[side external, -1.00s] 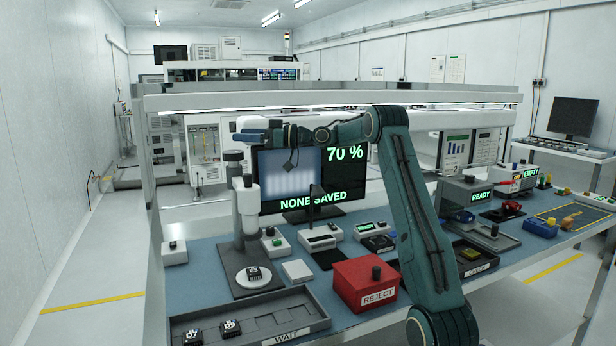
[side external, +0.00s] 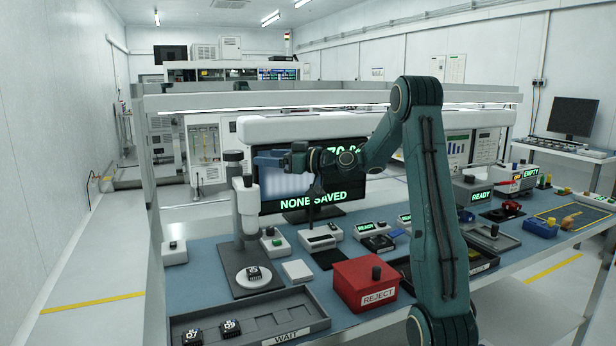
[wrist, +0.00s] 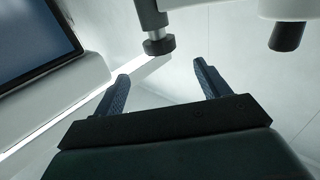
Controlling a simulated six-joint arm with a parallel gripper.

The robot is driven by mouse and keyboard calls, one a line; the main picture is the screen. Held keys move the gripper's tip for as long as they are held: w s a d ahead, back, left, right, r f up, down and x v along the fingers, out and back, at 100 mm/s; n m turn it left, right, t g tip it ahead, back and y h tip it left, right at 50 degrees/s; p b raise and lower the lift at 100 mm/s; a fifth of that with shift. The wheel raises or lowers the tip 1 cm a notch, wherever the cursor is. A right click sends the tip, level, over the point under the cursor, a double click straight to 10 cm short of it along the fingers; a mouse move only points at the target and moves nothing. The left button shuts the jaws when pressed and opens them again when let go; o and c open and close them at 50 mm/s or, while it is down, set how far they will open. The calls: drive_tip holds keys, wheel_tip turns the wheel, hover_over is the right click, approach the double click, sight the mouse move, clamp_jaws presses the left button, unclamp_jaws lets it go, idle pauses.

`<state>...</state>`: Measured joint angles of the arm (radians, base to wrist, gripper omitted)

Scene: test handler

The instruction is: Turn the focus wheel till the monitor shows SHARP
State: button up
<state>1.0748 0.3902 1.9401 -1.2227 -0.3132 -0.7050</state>
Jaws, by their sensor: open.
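The microscope (side external: 247,212) stands at the left of the bench, with a dark round cap (side external: 233,156) on its column. A dark round knob on a metal neck (wrist: 160,45) shows in the wrist view; it may be the focus wheel, but I cannot tell for certain. My gripper (side external: 256,160) is open, beside the microscope's top and in front of the monitor. In the wrist view the knob lies beyond my gripper's fingertips (wrist: 161,73), roughly between them and apart from them. The monitor (side external: 330,198) reads NONE SAVED; my arm partly covers its percentage, which looks like 70 %.
Below are a red REJECT box (side external: 365,284), a WAIT tray (side external: 250,322) with chips, and several small devices. A chip (side external: 254,272) sits on the microscope's round stage. A white part with a dark cylinder (wrist: 287,37) is at the wrist view's upper right.

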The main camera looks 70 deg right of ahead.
sight(228, 154)
drive_tip(key=shift+w, duration=0.1)
drive_tip(key=w, duration=1.3)
drive_tip(key=shift+w+a, duration=0.25)
drive_tip(key=shift+w, duration=0.1)
drive_tip(key=c, duration=1)
